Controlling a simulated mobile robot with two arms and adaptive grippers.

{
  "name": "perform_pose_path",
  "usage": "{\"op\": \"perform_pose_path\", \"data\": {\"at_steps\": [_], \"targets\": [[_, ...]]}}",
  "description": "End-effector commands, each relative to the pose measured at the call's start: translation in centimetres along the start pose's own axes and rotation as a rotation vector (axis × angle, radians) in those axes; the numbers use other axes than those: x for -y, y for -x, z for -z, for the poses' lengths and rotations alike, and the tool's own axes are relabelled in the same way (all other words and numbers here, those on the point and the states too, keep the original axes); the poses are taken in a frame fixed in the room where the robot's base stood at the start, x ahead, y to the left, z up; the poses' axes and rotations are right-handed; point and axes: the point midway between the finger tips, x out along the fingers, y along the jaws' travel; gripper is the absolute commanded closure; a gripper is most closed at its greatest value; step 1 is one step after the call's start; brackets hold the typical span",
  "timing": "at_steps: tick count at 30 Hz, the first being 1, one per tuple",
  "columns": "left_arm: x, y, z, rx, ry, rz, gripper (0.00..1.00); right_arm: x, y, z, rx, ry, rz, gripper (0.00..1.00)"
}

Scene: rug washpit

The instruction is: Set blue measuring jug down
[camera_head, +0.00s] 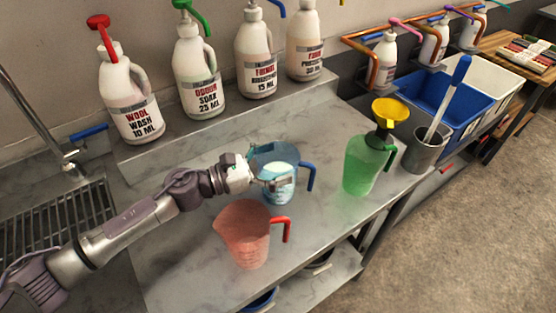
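The blue measuring jug (281,155) is see-through, with a blue handle on its right side, and is upright over the middle of the steel counter. My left gripper (272,181) reaches it from the left and is closed on its body, with a finger across the near side. The far finger is hidden. I cannot tell whether the jug's base touches the counter. My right gripper is not in view.
A red jug (243,236) stands close in front. A green jug (362,165) with a yellow funnel (390,112) stands to the right, beside a metal pot (428,152). Labelled bottles (130,105) line the back shelf. Bare counter (322,130) shows behind the blue jug.

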Motion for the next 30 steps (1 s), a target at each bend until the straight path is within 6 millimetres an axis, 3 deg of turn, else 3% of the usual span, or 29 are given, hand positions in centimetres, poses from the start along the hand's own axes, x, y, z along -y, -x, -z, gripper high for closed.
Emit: {"op": "perform_pose_path", "data": {"at_steps": [5,21,30], "targets": [[0.0,0.3,-0.2,-0.001,0.001,-0.001,0.00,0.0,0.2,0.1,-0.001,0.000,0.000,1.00],[0.0,10.6,0.1,-0.002,0.001,-0.002,0.00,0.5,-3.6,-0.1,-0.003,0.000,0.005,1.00],[0.0,12.0,-0.3,0.001,0.000,0.001,0.00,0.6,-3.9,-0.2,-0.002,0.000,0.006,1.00]]}}
